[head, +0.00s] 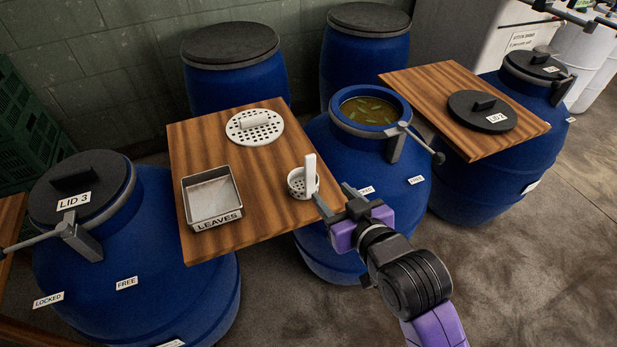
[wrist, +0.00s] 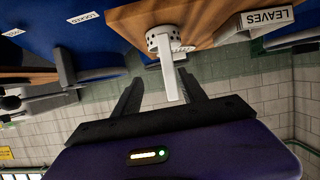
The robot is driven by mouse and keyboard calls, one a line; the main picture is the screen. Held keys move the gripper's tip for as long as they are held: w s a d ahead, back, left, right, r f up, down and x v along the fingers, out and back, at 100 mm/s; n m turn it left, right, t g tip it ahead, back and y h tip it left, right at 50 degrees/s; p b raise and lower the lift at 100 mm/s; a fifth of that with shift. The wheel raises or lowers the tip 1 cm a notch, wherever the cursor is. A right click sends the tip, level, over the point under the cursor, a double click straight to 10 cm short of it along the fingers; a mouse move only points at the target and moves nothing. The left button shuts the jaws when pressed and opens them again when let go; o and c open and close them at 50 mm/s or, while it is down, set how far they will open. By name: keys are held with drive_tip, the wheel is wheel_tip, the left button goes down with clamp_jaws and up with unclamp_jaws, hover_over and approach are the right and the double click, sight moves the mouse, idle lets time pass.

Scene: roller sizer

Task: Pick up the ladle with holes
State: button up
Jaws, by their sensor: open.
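The white ladle with holes (head: 299,184) stands at the right edge of a wooden board (head: 233,235), its flat handle pointing up. It also shows in the upside-down wrist view (wrist: 160,42), with the handle in line with the gap between my fingers. My gripper (head: 333,197) is open and empty, just right of the ladle in the head view. The fingers (wrist: 160,80) show on either side of the handle in the wrist view. I cannot tell whether the handle is between them in depth. No contact is visible.
A metal tray labelled LEAVES (head: 212,198) and a white perforated disc (head: 255,127) share the board. An open blue barrel (head: 362,155) holding liquid and leaves stands behind my gripper, with a lever clamp (head: 415,140). LID 2 (head: 482,111) lies on another board; LID 3 (head: 80,188) covers the left barrel.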

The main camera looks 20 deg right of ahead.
sight(305, 158)
drive_tip(key=w+r, duration=0.2)
drive_tip(key=w, duration=0.1)
drive_tip(key=w+r, duration=0.2)
drive_tip(key=shift+a+r, duration=0.1)
drive_tip(key=shift+a, duration=0.3)
drive_tip(key=shift+a+f+p+x, duration=0.1)
drive_tip(key=shift+a+p+x, duration=0.15)
drive_tip(key=shift+x, duration=1.65)
drive_tip(key=shift+a+f+p+x, duration=0.1)
drive_tip(key=shift+p+x, duration=0.1)
drive_tip(key=shift+x, duration=1.75)
drive_tip(key=shift+s, duration=0.15)
clamp_jaws()
